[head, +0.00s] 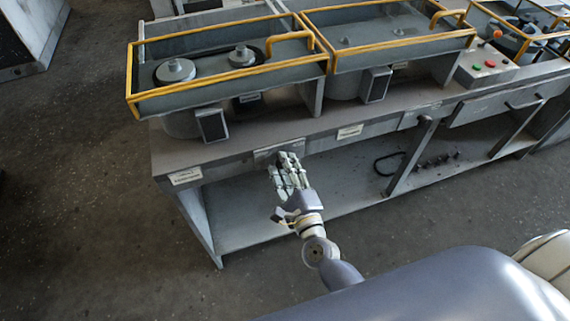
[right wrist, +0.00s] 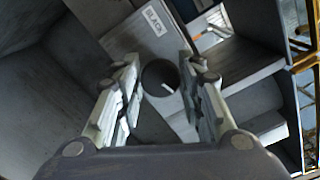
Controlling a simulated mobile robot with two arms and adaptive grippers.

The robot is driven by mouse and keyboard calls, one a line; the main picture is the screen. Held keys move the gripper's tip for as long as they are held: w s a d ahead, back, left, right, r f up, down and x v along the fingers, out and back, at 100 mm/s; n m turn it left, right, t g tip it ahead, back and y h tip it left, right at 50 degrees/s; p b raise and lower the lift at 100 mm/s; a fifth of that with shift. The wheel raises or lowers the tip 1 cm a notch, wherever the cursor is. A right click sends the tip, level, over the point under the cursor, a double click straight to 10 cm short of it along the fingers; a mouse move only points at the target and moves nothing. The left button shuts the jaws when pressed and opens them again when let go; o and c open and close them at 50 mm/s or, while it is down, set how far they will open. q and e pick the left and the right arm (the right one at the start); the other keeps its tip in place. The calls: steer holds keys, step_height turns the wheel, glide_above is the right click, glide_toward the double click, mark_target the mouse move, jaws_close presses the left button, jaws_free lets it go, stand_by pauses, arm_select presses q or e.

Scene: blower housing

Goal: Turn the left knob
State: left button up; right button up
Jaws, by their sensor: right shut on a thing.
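The left knob (right wrist: 153,75) shows in the right wrist view as a dark round piece with a white mark on its face, between the two fingers. My right gripper (right wrist: 160,92) is shut on it, with one finger on each side. In the head view my right gripper (head: 286,166) is at the front edge of the bench, and its fingers hide the knob. Another dark knob (head: 425,119) sits on the bench front farther right, with nothing touching it. My left gripper is not in view.
The grey bench (head: 228,158) carries yellow-railed housings (head: 228,92) and a control box (head: 487,68) with coloured buttons. White labels (head: 350,131) are on its front edge. A lower shelf (head: 258,218) lies beneath the gripper. The floor at the left is clear.

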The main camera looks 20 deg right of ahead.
steer(key=n+p, duration=0.3)
steer(key=n, duration=0.5)
steer(key=shift+w+n+p, duration=0.1)
steer(key=shift+n+p, duration=0.2)
steer(key=shift+n, duration=0.1)
stand_by(0.4)
steer(key=o, duration=0.8)
steer(key=shift+o, duration=1.3)
steer(key=shift+w+f, duration=0.1)
steer(key=shift+f, duration=0.05)
steer(key=s, duration=1.2)
steer(key=shift+d, duration=0.2)
